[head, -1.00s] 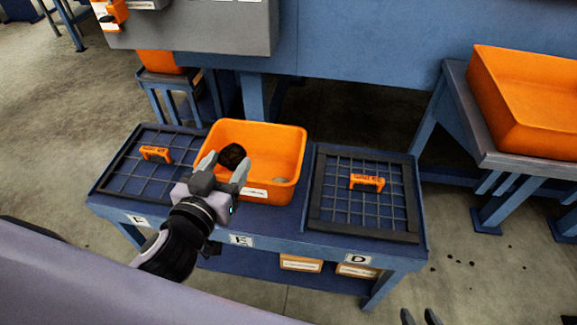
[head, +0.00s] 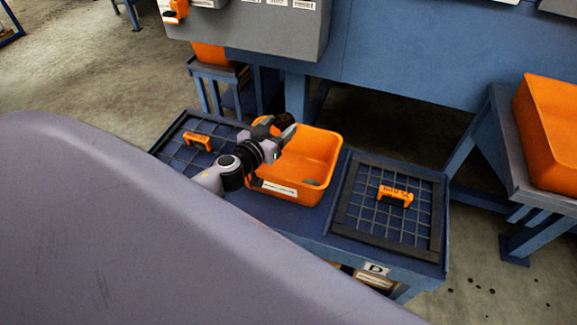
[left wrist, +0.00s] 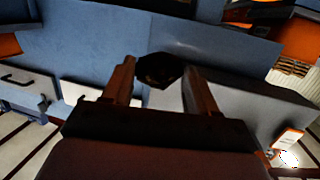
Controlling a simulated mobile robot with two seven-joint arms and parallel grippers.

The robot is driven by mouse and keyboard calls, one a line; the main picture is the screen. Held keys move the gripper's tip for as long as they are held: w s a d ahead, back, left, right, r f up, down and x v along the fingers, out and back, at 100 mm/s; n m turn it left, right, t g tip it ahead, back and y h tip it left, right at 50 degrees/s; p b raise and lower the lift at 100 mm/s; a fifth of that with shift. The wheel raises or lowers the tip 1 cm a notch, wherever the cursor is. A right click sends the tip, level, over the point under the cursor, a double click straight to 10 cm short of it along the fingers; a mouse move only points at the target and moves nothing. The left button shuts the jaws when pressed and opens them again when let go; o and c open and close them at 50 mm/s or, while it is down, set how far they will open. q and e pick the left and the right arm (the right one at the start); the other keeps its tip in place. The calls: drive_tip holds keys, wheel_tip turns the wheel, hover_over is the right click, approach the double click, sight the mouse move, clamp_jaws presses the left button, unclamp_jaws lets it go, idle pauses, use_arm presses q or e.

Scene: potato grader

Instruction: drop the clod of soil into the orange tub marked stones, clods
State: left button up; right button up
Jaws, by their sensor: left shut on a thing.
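The clod of soil (left wrist: 160,70) is a dark, rough lump between the two fingertips of my left gripper (left wrist: 163,82) in the left wrist view. In the head view my left gripper (head: 275,130) is shut on it, and the clod (head: 284,119) is partly hidden by the fingers. Gripper and clod appear over the back left corner of the orange tub (head: 318,145). The tub stands on the blue bench, with a white label on its front too small to read. A small greyish lump (head: 312,182) lies inside. My right gripper is out of view.
Mesh grids with orange handles lie either side of the tub, one left (head: 197,141) and one right (head: 395,196). Another orange tub (head: 550,130) stands on a stand at right. A blue machine wall (head: 420,60) rises behind. My own arm covers the lower left.

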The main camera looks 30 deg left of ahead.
use_arm(q)
drive_tip(key=shift+f+b, duration=1.8)
drive_tip(key=shift+f, duration=0.65)
drive_tip(key=o, duration=1.2)
drive_tip(key=shift+s, duration=0.15)
drive_tip(key=s, duration=0.4)
drive_tip(key=s+r, duration=0.1)
drive_tip(key=s, duration=0.1)
drive_tip(key=shift+s+d+r, duration=0.1)
drive_tip(key=shift+s+d, duration=0.1)
drive_tip(key=shift+s, duration=0.2)
